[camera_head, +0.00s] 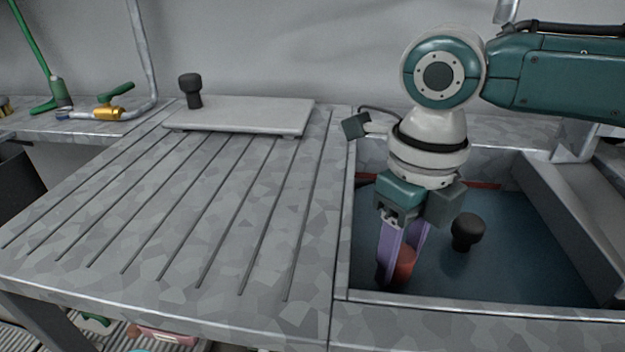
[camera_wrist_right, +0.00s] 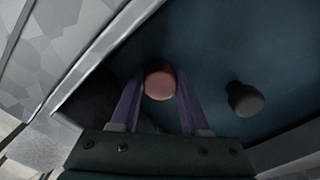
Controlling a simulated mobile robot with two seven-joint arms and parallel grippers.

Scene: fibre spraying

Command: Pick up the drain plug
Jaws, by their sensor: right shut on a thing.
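My right gripper (camera_head: 405,262) reaches down into the sink with its purple fingers. It is shut on a reddish, round-topped piece, which looks like the drain plug (camera_head: 404,264), low near the sink's left front. In the right wrist view the red drain plug (camera_wrist_right: 160,81) sits between the fingertips of the right gripper (camera_wrist_right: 159,92). The fingers hide part of its sides, and I cannot tell whether it still touches the sink floor. My left gripper is not in view.
A black knob (camera_head: 467,231) stands on the dark blue sink floor (camera_head: 520,260), right of the gripper. A grey board (camera_head: 245,116) and another black knob (camera_head: 191,89) are at the back of the grooved drainboard (camera_head: 190,215). The sink walls surround the gripper.

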